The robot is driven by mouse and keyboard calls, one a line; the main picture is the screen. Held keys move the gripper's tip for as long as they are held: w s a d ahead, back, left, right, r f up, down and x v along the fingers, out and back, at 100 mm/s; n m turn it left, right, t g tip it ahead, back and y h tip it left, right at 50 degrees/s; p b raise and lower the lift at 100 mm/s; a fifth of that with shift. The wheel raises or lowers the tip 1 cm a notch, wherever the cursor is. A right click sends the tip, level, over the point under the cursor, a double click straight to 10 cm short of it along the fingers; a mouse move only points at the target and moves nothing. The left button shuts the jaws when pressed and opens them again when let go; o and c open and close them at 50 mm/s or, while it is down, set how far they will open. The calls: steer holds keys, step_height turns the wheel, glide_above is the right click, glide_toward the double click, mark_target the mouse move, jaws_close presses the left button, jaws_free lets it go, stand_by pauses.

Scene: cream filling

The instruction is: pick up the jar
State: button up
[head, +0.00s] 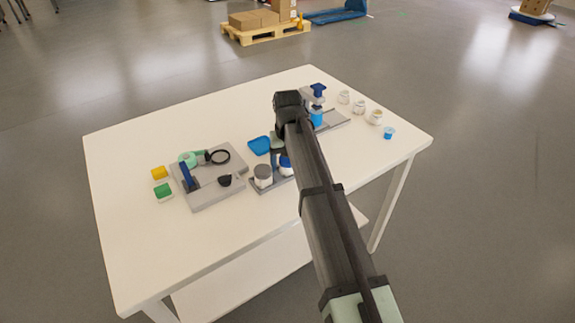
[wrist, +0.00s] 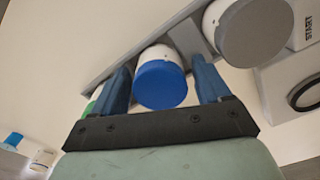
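A white jar with a blue lid (wrist: 160,84) sits between the two blue fingers of my gripper (wrist: 161,66) in the wrist view. The fingers are apart, with a narrow gap showing beside the lid. In the head view this jar (head: 286,166) is partly hidden by my arm, in a grey holder (head: 262,187). A white jar with a grey lid (head: 263,172) stands just left of it. It also shows at the upper right of the wrist view (wrist: 254,32). A bit of green shows behind the left finger; I cannot tell what it belongs to.
A grey fixture (head: 212,190) with a black ring lies left of the holder. A blue tray (head: 259,145) lies behind. A blue-topped device (head: 318,100) and several small jars (head: 376,117) stand at the right.

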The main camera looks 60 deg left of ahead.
steer(key=c, duration=1)
